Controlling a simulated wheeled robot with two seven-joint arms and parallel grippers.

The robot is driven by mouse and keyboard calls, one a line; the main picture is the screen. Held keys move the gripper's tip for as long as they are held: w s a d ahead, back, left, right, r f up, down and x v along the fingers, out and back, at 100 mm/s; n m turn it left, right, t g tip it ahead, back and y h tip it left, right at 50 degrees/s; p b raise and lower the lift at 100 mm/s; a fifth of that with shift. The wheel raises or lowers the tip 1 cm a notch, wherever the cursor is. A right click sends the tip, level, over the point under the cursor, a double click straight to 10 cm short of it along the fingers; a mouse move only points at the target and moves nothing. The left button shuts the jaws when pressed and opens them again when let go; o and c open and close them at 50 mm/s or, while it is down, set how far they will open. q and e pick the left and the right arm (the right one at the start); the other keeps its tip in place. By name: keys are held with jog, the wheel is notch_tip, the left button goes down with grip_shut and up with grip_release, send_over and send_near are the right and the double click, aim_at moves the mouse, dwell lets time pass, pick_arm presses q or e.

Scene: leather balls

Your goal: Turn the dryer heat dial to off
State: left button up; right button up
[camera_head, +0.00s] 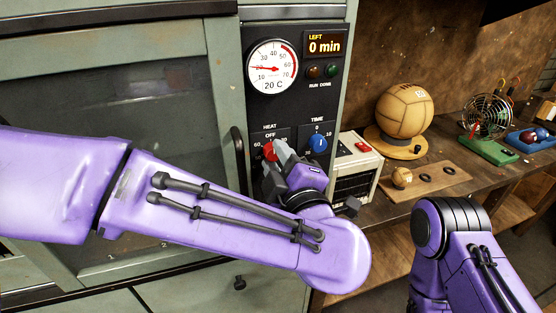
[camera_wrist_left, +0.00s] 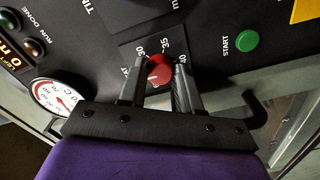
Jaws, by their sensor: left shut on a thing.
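The red heat dial (camera_head: 270,151) is on the dryer's dark control panel (camera_head: 262,112), below the word OFF. My left gripper (camera_head: 276,157) reaches it from the lower right and is shut on it. In the left wrist view the red dial (camera_wrist_left: 159,73) sits between the two fingertips of my left gripper (camera_wrist_left: 158,84). Numbers show around the dial there, but I cannot tell for sure which mark it points at. My right arm (camera_head: 455,250) comes in at the lower right; its gripper is out of view.
The blue time dial (camera_head: 317,143) is just right of the heat dial. A round gauge (camera_head: 272,67) and a display reading 0 min (camera_head: 325,45) are above. The green start button (camera_wrist_left: 247,41) is on the panel. A shelf at right holds a leather ball (camera_head: 404,110) and a fan (camera_head: 488,115).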

pick_arm(q)
jog(key=o, duration=1.1)
jog(key=shift+w, duration=0.1)
jog(key=shift+c, duration=0.2)
jog(key=b+v, duration=0.2)
jog(key=v, duration=0.8)
jog(key=shift+s+b, duration=0.25)
jog(key=shift+b, duration=0.1)
jog(key=shift+d, duration=0.1)
